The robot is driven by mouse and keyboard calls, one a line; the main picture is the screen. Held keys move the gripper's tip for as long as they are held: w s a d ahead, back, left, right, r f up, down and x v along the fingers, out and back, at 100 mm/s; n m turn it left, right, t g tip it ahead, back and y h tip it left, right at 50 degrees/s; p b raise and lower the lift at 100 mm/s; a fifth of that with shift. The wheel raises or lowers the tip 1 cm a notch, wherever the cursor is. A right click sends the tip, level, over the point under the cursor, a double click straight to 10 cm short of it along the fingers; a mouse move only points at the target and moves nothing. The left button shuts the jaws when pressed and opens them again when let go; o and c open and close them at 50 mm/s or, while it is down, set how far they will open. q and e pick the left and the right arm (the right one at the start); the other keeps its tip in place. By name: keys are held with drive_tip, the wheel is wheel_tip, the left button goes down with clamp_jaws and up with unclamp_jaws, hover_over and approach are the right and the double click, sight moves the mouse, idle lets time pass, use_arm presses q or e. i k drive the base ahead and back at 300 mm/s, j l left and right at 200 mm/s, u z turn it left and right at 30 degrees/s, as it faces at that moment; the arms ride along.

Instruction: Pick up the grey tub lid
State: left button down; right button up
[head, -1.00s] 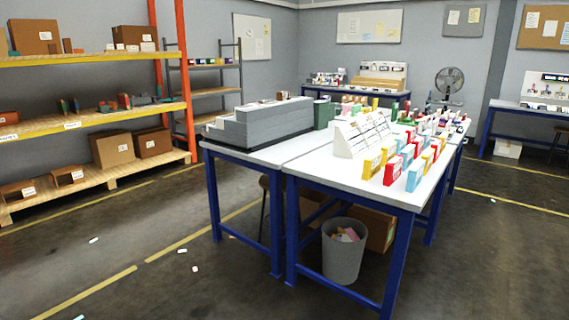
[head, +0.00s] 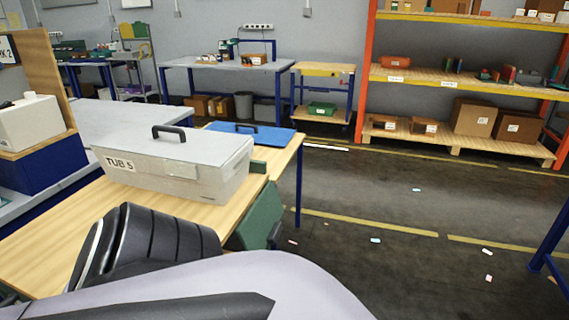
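A grey tub (head: 190,182) labelled TUB 5 stands on a wooden-topped table at the left middle of the head view. Its flat grey lid (head: 212,147) lies on top of it, with a black bar handle (head: 170,131) standing up from it. No gripper touches the lid in view. A pale arm link of mine with a black ribbed part fills the bottom of the view in front of the tub. Neither of my grippers can be seen.
A blue flat panel (head: 270,137) with a dark handle lies behind the tub. The wooden tabletop (head: 50,240) is bare at front left. A green bin (head: 258,215) is at the table's right side. A white box (head: 30,122) stands at far left. Open floor lies right.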

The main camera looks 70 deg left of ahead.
sight(212, 148)
drive_tip(key=u, duration=2.3)
drive_tip(key=l+u, duration=0.1)
drive_tip(key=u, duration=0.2)
drive_tip(key=i+l+u, duration=0.15)
drive_tip(key=u, duration=0.15)
drive_tip(key=i+l+u, duration=0.2)
drive_tip(key=l, duration=0.15)
drive_tip(key=l+u, duration=0.2)
drive_tip(key=l, duration=0.55)
drive_tip(key=i+l+u, duration=0.15)
drive_tip(key=l, duration=0.25)
